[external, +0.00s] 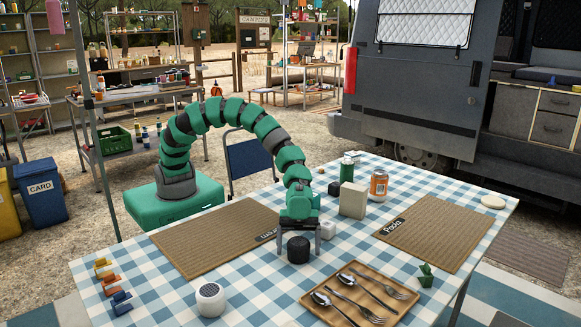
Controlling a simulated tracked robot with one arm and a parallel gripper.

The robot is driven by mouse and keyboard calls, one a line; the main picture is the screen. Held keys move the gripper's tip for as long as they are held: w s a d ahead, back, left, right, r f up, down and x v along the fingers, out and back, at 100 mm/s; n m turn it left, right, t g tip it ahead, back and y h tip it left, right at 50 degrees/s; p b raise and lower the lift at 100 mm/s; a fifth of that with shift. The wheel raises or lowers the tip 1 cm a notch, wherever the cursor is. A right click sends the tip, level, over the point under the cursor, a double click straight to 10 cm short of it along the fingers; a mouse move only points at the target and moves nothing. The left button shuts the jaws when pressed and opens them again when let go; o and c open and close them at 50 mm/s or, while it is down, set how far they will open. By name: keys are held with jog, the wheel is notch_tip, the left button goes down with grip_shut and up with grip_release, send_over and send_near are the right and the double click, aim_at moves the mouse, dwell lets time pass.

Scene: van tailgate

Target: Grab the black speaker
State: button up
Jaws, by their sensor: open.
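The black speaker (298,249) is a small dark rounded cylinder on the blue and white checked tablecloth, near the middle of the table. My gripper (298,246) points down over it, with its grey fingers spread to either side of the speaker. The gripper is open. I cannot tell from this view whether the fingers touch the speaker. A white speaker (211,299) with a dotted top stands at the front left, apart from the gripper.
A wooden tray (325,296) with spoons and forks lies just right of the black speaker. Brown mats (205,245) lie left and right. A beige box (353,200), an orange can (378,186) and a green can (347,169) stand farther back.

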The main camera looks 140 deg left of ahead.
jog(key=shift+x, duration=1.1)
jog(key=c, duration=1.1)
jog(key=shift+c, duration=0.2)
jog(key=shift+r, duration=0.2)
